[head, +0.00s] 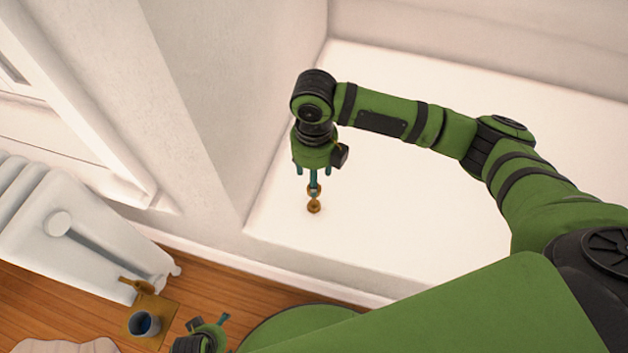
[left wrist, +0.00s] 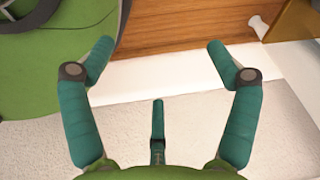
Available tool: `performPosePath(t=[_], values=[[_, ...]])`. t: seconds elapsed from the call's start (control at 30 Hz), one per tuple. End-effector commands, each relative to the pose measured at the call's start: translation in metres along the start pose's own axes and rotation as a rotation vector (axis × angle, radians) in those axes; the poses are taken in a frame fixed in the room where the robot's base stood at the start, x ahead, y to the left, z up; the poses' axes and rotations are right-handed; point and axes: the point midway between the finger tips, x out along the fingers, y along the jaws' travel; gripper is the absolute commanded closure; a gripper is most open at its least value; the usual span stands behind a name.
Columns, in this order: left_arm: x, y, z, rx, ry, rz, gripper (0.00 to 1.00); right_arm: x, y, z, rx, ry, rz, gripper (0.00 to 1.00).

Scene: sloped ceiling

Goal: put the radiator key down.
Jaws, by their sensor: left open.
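A small brass piece, which looks like the radiator key (head: 314,207), is at the tips of my right gripper (head: 314,178), low over or on the white ledge (head: 420,245). A teal finger covers part of its upper end. I cannot tell whether the fingers grip it or whether its lower end touches the ledge. My left gripper (head: 208,330) is low at the bottom of the head view, away from the key. In the left wrist view, its teal fingers (left wrist: 157,85) are spread wide with nothing between them.
A small tan stand (head: 160,322) carries a grey cup (head: 145,325) and a tan, handle-shaped item (head: 137,286). A white radiator (head: 75,235) stands behind it. Walls border the ledge at the left and back. The ledge right of the key is bare. Wooden floor (head: 60,310) lies below.

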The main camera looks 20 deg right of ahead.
Motion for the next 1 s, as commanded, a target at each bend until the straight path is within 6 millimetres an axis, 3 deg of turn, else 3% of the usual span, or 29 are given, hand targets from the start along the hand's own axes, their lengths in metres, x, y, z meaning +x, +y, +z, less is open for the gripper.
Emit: performPosePath(t=[0.1,0.33,1.0], values=[[0.002,-0.001,-0.003,0.004,0.024,-0.002,0.12,-0.029,0.000,0.001,0.000,-0.002,0.000,0.46],[0.008,-0.003,-0.005,0.009,0.054,-0.005,0.12,-0.057,0.000,0.000,0.001,0.000,-0.001,0.46],[0.009,-0.004,-0.005,0.010,0.060,-0.006,0.12,-0.061,0.000,0.000,0.001,0.002,0.000,0.46]])
